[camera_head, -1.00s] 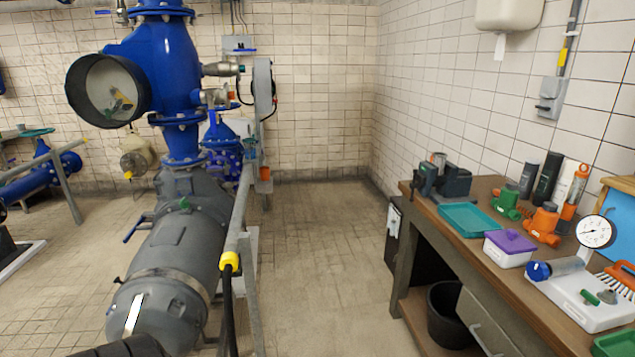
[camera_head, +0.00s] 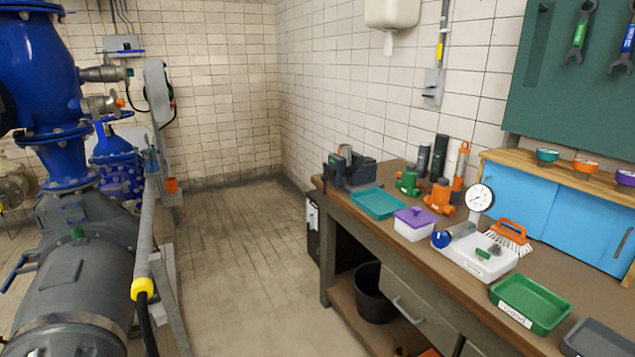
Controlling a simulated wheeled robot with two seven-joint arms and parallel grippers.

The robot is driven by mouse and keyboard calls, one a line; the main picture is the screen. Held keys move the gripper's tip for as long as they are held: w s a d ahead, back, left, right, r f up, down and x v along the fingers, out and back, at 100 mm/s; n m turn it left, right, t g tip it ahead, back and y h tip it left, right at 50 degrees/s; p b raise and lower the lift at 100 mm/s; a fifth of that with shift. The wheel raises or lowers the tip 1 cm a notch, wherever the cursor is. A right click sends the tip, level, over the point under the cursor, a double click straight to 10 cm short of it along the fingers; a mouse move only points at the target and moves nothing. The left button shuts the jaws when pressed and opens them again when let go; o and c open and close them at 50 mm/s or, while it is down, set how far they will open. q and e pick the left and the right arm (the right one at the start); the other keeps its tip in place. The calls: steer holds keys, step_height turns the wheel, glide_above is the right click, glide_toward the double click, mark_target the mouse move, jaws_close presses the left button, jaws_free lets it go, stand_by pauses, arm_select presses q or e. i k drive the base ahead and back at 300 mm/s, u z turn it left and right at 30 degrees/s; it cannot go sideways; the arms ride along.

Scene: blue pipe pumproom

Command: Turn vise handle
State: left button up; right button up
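A dark grey-green bench vise (camera_head: 350,170) stands at the far left corner of the wooden workbench (camera_head: 455,268). Its jaws show as two blocks, with a small grey and reddish thing between or behind them. Its handle is too small to make out. Neither of my grippers shows in the view.
A teal tray (camera_head: 377,203), a purple-lidded box (camera_head: 414,223), green and orange fittings, a gauge (camera_head: 480,198), a brush and a green tray (camera_head: 530,303) crowd the bench. The floor (camera_head: 232,255) between is clear.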

mark_target(325, 177)
steer(key=u, duration=0.5)
steer(key=k, duration=0.6)
steer(key=u, duration=0.65)
steer(key=i, duration=0.6)
steer(key=z, duration=0.45)
steer(key=i, duration=1.2)
steer(key=z, duration=1.5)
steer(key=i, duration=0.7)
steer(key=z, duration=0.7)
